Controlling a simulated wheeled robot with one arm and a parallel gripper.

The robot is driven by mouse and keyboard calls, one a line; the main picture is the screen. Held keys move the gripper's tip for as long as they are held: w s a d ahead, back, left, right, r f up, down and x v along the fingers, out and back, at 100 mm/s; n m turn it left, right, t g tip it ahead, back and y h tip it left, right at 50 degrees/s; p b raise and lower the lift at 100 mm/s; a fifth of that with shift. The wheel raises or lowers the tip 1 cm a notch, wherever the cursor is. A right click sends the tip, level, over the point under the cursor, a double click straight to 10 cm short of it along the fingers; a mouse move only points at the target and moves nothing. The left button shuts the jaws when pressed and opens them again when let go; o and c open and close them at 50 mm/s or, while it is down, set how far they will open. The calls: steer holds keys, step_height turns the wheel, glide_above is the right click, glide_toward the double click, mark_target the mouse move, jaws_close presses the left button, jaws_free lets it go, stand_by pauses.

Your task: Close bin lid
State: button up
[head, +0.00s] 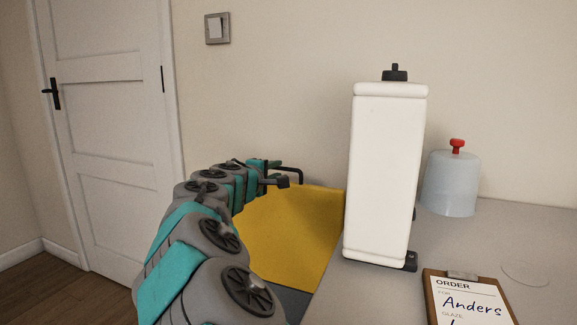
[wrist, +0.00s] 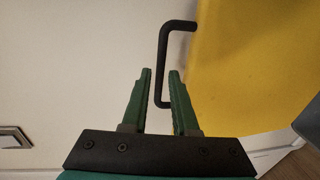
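The yellow bin lid (head: 292,232) stands raised and tilted, left of the white column on the table. It also fills the upper right of the wrist view (wrist: 255,65). Its black handle (wrist: 164,60) is a bent bar at the lid's edge; in the head view the handle (head: 292,168) shows at the lid's top left. My gripper (wrist: 160,72) is open, green fingers apart, with the handle's lower end showing between them. I cannot tell whether either finger touches it. In the head view my gripper (head: 268,164) is beside the handle. The bin's body is mostly hidden.
A tall white container (head: 385,175) with a black cap stands on the grey table (head: 470,232), close to the lid. Behind it is a pale blue jar (head: 451,185) with a red knob. A clipboard (head: 465,298) lies in front. A wall with a switch (head: 217,28) is behind.

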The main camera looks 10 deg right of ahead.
steer(key=shift+x, duration=3.45)
steer(key=shift+f, duration=0.1)
steer(key=shift+c, duration=0.3)
jaws_close()
